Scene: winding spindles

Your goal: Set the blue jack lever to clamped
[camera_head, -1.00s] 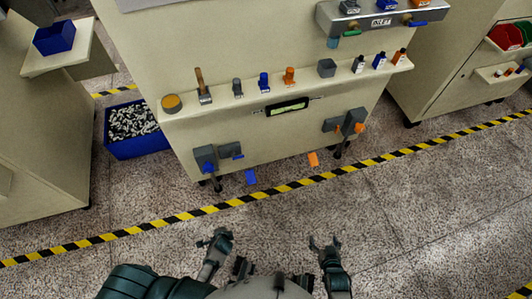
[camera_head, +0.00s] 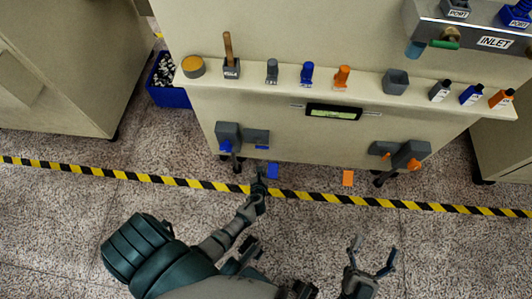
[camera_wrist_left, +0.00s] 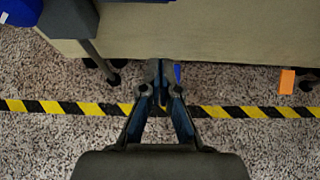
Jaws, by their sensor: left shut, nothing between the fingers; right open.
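The left jack unit (camera_head: 228,134) is a dark grey block low on the cabinet front, with a blue knob (camera_head: 226,146) and a blue tab (camera_head: 262,147). A separate blue plate (camera_head: 272,170) shows lower, in front of the cabinet. I cannot tell which blue part is the lever or its setting. My left gripper (camera_head: 259,175) is shut and empty, just left of the blue plate in the picture. In the left wrist view its closed fingertips (camera_wrist_left: 158,70) partly cover the plate (camera_wrist_left: 177,73); contact cannot be told. My right gripper (camera_head: 371,258) is open and empty, over the floor.
A similar jack unit with orange parts (camera_head: 404,155) is at the right, with an orange plate (camera_head: 348,178) below. Above, a shelf (camera_head: 290,87) holds several small items. A yellow-black stripe (camera_head: 120,175) crosses the floor. The floor in front is clear.

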